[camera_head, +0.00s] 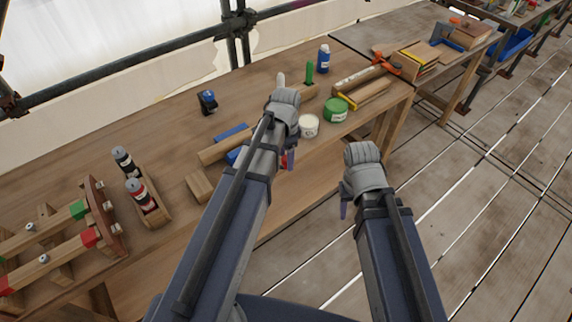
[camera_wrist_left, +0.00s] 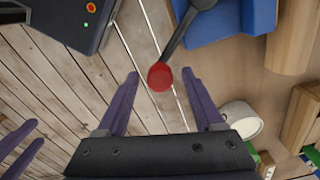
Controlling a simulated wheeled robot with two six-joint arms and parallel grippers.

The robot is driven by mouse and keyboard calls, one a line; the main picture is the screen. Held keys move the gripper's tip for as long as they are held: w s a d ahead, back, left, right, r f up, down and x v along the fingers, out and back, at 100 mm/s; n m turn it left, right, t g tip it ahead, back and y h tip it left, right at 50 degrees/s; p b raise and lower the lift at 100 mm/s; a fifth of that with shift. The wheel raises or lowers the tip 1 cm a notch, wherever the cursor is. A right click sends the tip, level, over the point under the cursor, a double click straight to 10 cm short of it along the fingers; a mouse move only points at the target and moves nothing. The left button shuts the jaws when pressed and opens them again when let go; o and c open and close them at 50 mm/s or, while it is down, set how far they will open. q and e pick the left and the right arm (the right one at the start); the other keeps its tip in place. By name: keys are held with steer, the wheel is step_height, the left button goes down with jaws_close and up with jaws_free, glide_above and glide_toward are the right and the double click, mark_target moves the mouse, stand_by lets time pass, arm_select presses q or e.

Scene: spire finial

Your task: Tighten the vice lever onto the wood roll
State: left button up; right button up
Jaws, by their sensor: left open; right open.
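The blue vice (camera_head: 232,133) sits at the workbench's front edge, with the wood roll (camera_head: 222,149) lying between its blue parts. My left arm hides part of both. In the left wrist view the vice (camera_wrist_left: 228,22) is at the top, and a dark lever (camera_wrist_left: 178,42) reaches from it to a red knob (camera_wrist_left: 160,77). My left gripper (camera_wrist_left: 160,72) is open, its purple fingers on either side of the knob in the picture; contact cannot be told. My right gripper (camera_head: 344,209) is open and empty, right of the bench over the floor.
On the bench (camera_head: 180,125) stand a green tin (camera_head: 336,110), a white tub (camera_head: 309,126) and a blue bottle (camera_head: 323,59). A wooden caddy (camera_head: 152,205) with bottles and a clamp frame (camera_head: 105,215) are at left. The plank floor (camera_head: 480,200) at right is clear.

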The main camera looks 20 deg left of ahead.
arm_select(q)
steer(key=shift+f, duration=0.55)
jaws_close()
stand_by(1.1)
